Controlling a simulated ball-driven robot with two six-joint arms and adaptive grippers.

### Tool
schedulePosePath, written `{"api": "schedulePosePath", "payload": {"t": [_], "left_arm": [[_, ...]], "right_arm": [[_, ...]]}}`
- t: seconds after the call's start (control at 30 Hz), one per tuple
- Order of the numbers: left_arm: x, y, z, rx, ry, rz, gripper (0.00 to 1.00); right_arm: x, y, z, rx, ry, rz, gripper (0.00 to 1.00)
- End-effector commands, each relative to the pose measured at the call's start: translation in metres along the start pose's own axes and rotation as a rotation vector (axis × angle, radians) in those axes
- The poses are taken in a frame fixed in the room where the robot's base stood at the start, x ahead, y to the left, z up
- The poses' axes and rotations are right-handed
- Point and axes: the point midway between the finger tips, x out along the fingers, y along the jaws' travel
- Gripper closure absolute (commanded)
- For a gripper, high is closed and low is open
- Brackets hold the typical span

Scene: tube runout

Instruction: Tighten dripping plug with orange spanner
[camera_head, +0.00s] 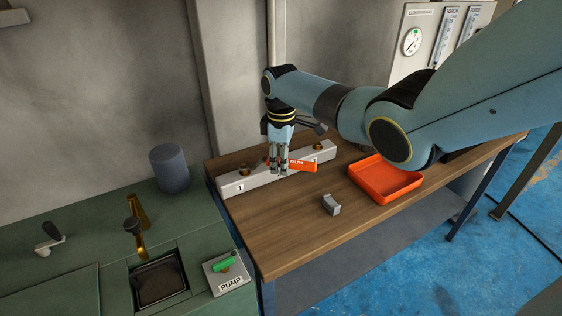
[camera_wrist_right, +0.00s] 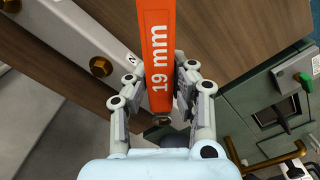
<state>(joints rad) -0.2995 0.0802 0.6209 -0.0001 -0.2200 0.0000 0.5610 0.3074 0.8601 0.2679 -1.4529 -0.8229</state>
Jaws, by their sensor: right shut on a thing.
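An orange spanner (camera_head: 303,166) marked "19 mm" is held in my right gripper (camera_head: 279,172), just in front of the pale manifold block (camera_head: 232,188). In the right wrist view, the fingers of the right gripper (camera_wrist_right: 160,82) close on both sides of the spanner's handle (camera_wrist_right: 157,35). A brass plug (camera_head: 244,172) sits near the block's "1" end, and another (camera_head: 316,146) near its far end. The wrist view shows a brass plug (camera_wrist_right: 101,67) by the label "2", apart from the spanner. No drip can be made out. My left gripper is out of view.
An orange tray (camera_head: 392,192) and a small grey block (camera_head: 330,204) stand on the wooden bench (camera_head: 285,228). A green pump switch (camera_head: 224,265), a brass tap (camera_head: 136,226) and a dark cylinder (camera_head: 169,167) are on the green counter. The bench front is mostly clear.

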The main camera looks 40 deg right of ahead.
Motion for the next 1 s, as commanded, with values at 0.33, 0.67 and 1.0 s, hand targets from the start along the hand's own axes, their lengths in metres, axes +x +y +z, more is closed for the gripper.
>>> {"api": "schedulePosePath", "payload": {"t": [0.33,0.67,1.0], "left_arm": [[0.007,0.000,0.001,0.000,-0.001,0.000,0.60],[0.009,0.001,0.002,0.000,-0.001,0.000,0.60],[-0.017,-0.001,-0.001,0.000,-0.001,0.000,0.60]], "right_arm": [[0.009,0.000,-0.001,0.000,0.001,0.001,1.00],[0.013,-0.001,-0.001,0.007,0.001,0.001,1.00],[0.011,-0.017,-0.003,0.175,0.002,0.000,1.00]]}}
